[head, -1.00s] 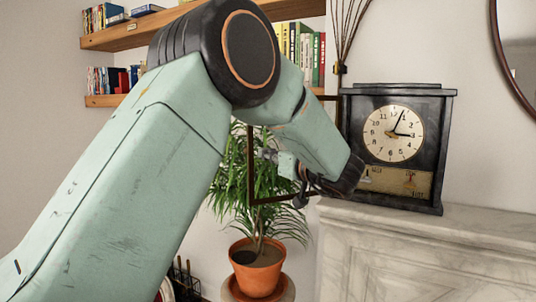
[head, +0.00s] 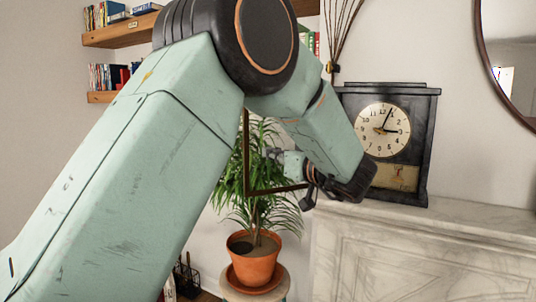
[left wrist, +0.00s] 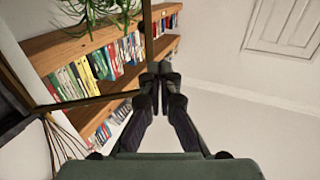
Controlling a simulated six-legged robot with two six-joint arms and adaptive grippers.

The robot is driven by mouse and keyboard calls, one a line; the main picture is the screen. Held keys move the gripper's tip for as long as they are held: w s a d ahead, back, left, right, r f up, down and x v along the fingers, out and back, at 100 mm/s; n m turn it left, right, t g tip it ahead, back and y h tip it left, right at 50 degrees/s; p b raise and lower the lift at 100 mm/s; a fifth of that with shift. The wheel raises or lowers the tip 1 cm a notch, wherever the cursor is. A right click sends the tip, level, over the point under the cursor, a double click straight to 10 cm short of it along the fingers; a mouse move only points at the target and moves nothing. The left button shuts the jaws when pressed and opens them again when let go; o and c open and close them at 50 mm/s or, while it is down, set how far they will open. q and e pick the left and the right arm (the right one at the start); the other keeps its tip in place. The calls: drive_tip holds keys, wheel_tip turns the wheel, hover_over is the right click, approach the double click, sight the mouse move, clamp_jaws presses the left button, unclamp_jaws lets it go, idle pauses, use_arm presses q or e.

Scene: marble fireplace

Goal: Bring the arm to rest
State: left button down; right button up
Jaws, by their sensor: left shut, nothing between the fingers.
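My left arm (head: 135,170) comes in from the left in the head view and bends down in front of the clock's left side. My left gripper (head: 308,193) is partly hidden behind its own wrist there. In the left wrist view my left gripper (left wrist: 160,75) is shut, with its fingertips together and nothing between them. My right gripper shows in neither view.
A black mantel clock (head: 388,145) stands on the marble mantel (head: 430,225), close to my wrist. A potted plant (head: 252,262) stands behind my arm. Bookshelves (left wrist: 95,40) are on the wall. A round mirror (head: 510,70) hangs at right.

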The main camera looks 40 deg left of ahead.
use_arm(q)
drive_tip(key=shift+s+d+b, duration=0.55)
drive_tip(key=shift+s+d, duration=0.85)
drive_tip(key=shift+d, duration=1.85)
drive_tip(key=w+d+f+m+t+h, duration=0.1)
drive_tip(key=w+f+m+t+h, duration=0.1)
drive_tip(key=w+t, duration=0.4)
drive_tip(key=s+d+f+m+h+b, duration=0.1)
drive_tip(key=d+f+m+h+b, duration=0.2)
drive_tip(key=f, duration=0.9)
drive_tip(key=s+d+f+m+t+h+b, duration=0.1)
drive_tip(key=d+f+m+h+b, duration=0.2)
drive_tip(key=f, duration=0.9)
drive_tip(key=s+d+f+m+h+b, duration=0.1)
drive_tip(key=d+f+m+h, duration=0.3)
drive_tip(key=f, duration=0.8)
drive_tip(key=s+d+f+m+g+h+b, duration=0.1)
drive_tip(key=s+d+f+g+h+b, duration=0.1)
drive_tip(key=s+f, duration=0.9)
drive_tip(key=s+d+f+m+g+h+b, duration=0.1)
drive_tip(key=s+f+g+b, duration=0.4)
drive_tip(key=s+f, duration=0.7)
drive_tip(key=s+d+f+m+g+h+b, duration=0.1)
drive_tip(key=s+f+b, duration=0.4)
drive_tip(key=s+f, duration=0.7)
drive_tip(key=shift+s+d+f+g+h+b, duration=0.2)
drive_tip(key=shift+s+d+g+h+b, duration=0.25)
drive_tip(key=shift+d+g+h, duration=0.55)
